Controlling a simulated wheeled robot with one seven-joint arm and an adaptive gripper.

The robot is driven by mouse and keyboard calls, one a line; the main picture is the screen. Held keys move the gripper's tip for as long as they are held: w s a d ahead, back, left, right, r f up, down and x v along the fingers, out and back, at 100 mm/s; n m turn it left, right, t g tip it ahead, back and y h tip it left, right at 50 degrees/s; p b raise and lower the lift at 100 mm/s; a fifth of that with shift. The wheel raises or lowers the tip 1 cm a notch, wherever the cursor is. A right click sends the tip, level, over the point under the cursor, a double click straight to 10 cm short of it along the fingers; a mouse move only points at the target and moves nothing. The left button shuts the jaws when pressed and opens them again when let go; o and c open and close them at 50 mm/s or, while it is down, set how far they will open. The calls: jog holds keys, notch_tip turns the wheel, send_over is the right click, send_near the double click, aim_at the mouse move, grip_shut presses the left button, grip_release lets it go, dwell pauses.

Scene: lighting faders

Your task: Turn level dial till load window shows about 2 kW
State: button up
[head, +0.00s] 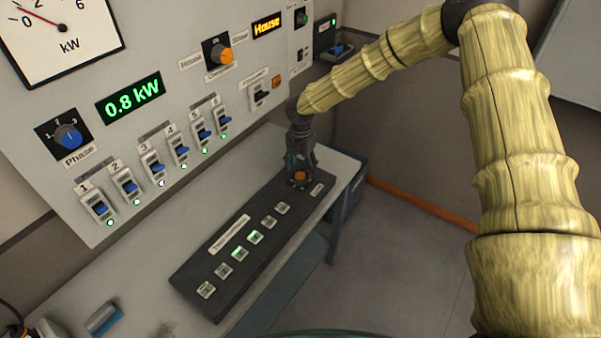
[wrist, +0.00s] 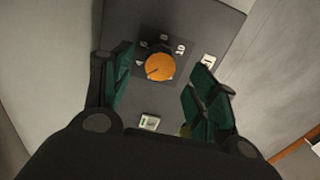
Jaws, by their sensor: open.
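The level dial (head: 300,176) is an orange knob at the far end of the dark console on the bench. In the wrist view the dial (wrist: 160,66) shows with white numbers around it and a dark pointer line toward the lower left. My gripper (head: 299,163) is above the dial, pointing down. In the wrist view its green-padded fingers (wrist: 162,84) are apart, one to each side of the dial, with gaps between. Whether they reach down to its height I cannot tell. The load window (head: 132,98) on the wall panel reads 0.8 kW in green.
The console (head: 192,272) carries a row of square buttons, two lit green. The panel (head: 180,75) behind holds numbered breakers, a blue Phase knob (head: 68,137), an orange selector (head: 226,57), a kW needle meter (head: 60,30) and a "House" display (head: 267,25).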

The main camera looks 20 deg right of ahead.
aim_at(301, 175)
jog(key=shift+s+f+p, duration=0.1)
jog(key=shift+f+p, duration=0.6)
jog(key=shift+f, duration=1.35)
jog(key=c, duration=1)
